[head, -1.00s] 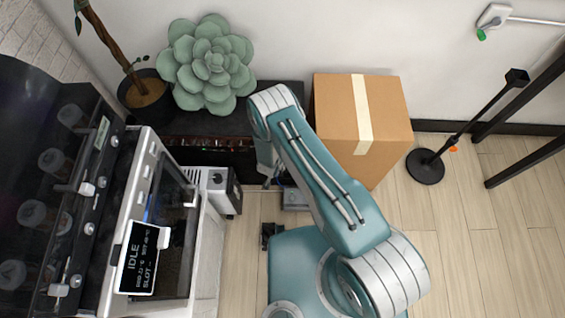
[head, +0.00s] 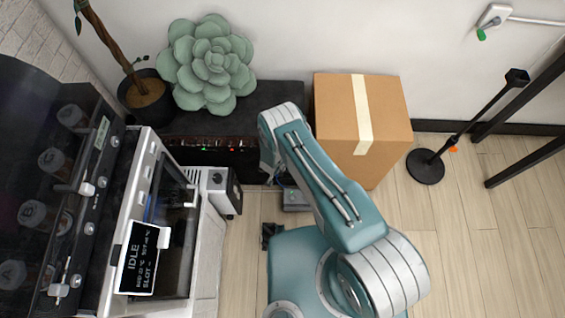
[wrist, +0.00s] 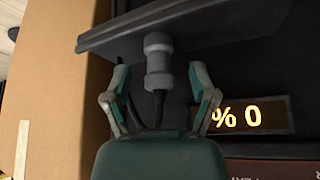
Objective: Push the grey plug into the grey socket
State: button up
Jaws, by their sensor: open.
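In the wrist view, the grey plug (wrist: 158,62) is a ribbed cylinder with a dark cable running down from it. Its upper end meets the dark panel (wrist: 190,25); I cannot tell how deep it sits. The grey socket is not clearly seen, as the plug covers that spot. My gripper (wrist: 160,88) is open, with one finger on each side of the plug and gaps between them and it. In the head view, my arm hides the plug and most of my gripper.
A cardboard box (head: 390,115) stands right of my arm. A dark cabinet (head: 275,97) is behind it, with small lights on its front. A lit display (wrist: 238,115) is right of the plug. A printer-like machine (head: 150,215) stands left.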

grip_shut()
dwell(0.4)
jog(key=shift+r, duration=0.55)
notch_tip(320, 180, up, 2)
jog(key=s+d+r, duration=0.1)
jog(key=s+r, duration=0.9)
jog(key=s, duration=0.4)
jog(key=shift+d, duration=0.1)
